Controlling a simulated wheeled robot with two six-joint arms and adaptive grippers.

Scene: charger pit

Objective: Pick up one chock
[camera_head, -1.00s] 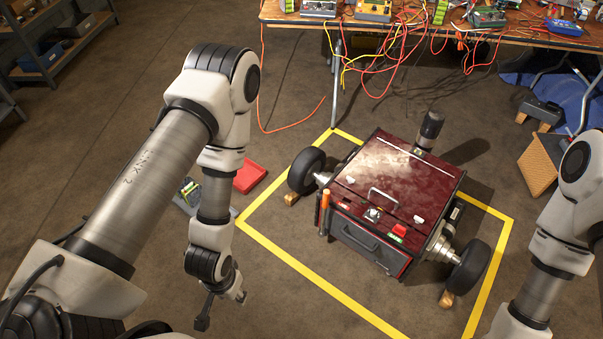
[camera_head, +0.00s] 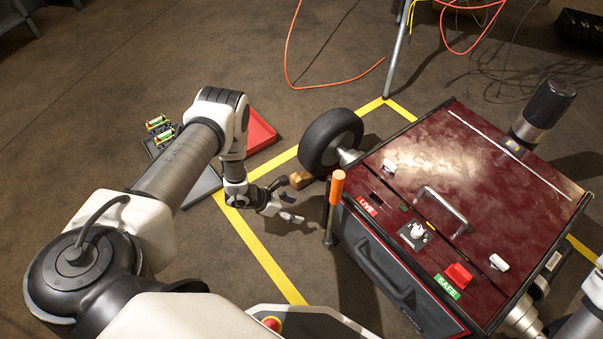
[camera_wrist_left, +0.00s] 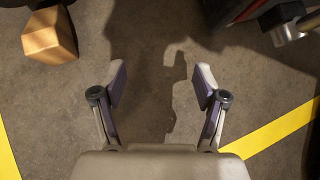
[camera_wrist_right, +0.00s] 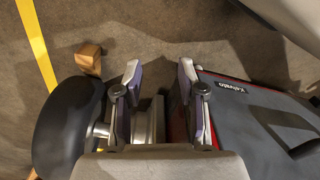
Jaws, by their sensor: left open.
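A wooden chock (camera_head: 300,180) lies on the floor against the near side of the cart's left wheel (camera_head: 331,142). My left gripper (camera_head: 288,199) is open and empty just beside this chock, low over the floor. In the left wrist view the chock (camera_wrist_left: 48,36) is at the upper left, outside the open fingers (camera_wrist_left: 160,82). Another chock (camera_wrist_right: 88,59) shows in the right wrist view beside a black tyre (camera_wrist_right: 66,128). My right gripper (camera_wrist_right: 158,78) is open and empty above the cart's side there; its fingers are outside the head view.
The dark red cart (camera_head: 470,180) fills the right, with an orange-handled post (camera_head: 335,190) close to my left gripper. A red tray (camera_head: 262,132) and grey tray (camera_head: 202,186) lie behind my left arm. Yellow floor tape (camera_head: 262,258) borders the cart.

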